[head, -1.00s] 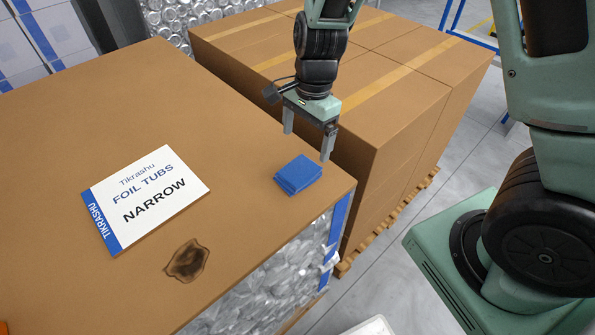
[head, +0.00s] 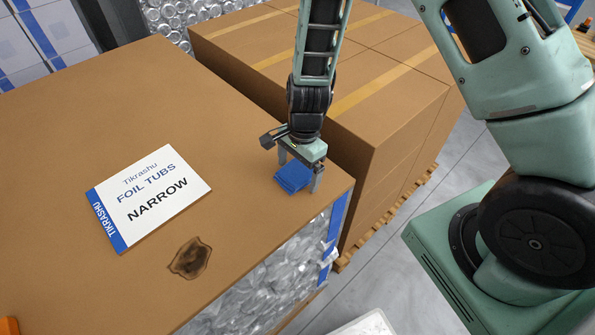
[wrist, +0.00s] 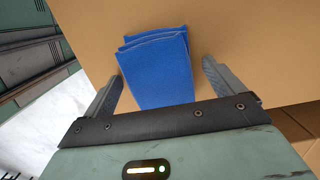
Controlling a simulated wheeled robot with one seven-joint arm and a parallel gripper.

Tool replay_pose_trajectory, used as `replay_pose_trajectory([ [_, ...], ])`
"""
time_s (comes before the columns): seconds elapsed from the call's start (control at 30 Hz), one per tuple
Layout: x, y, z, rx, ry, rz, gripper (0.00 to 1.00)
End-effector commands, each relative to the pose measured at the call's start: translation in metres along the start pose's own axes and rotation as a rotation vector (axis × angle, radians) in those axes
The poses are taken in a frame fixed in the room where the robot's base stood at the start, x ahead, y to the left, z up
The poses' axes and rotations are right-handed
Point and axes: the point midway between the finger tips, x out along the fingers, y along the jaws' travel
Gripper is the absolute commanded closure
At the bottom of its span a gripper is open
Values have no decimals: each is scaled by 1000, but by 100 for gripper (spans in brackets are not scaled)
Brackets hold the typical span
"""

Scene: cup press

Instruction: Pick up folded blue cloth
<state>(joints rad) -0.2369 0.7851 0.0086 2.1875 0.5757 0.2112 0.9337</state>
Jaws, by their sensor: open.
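The folded blue cloth (head: 291,178) lies on the brown cardboard top (head: 235,115) near its right front corner. It also shows in the wrist view (wrist: 157,70), between my two fingers and reaching past their tips. My gripper (head: 299,176) is open above the cloth, with one finger on each side of it. In the wrist view my gripper (wrist: 162,72) shows a gap between each fingertip and the cloth's edges. The front finger hides part of the cloth in the head view.
A white label card (head: 150,197) reading "Foil Tubs Narrow" lies left of the cloth. A dark stain (head: 190,258) marks the cardboard in front of it. Tall brown boxes (head: 385,120) stand close behind and right. The cardboard's edge drops off just right of the cloth.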

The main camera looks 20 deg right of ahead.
Motion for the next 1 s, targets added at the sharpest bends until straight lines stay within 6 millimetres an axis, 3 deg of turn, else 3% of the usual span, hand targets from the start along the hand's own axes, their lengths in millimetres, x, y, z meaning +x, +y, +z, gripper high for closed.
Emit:
replay_pose_trajectory([
  [0.17, 0, 0, 0, 0, 0, -1, 6],
  [0.33, 0, 0, 0, 0, 0, -1, 54],
  [0.77, -6, -1, 1, -1, 0, -2, 55],
  [1.0, -35, -2, 5, -4, 1, -6, 55],
])
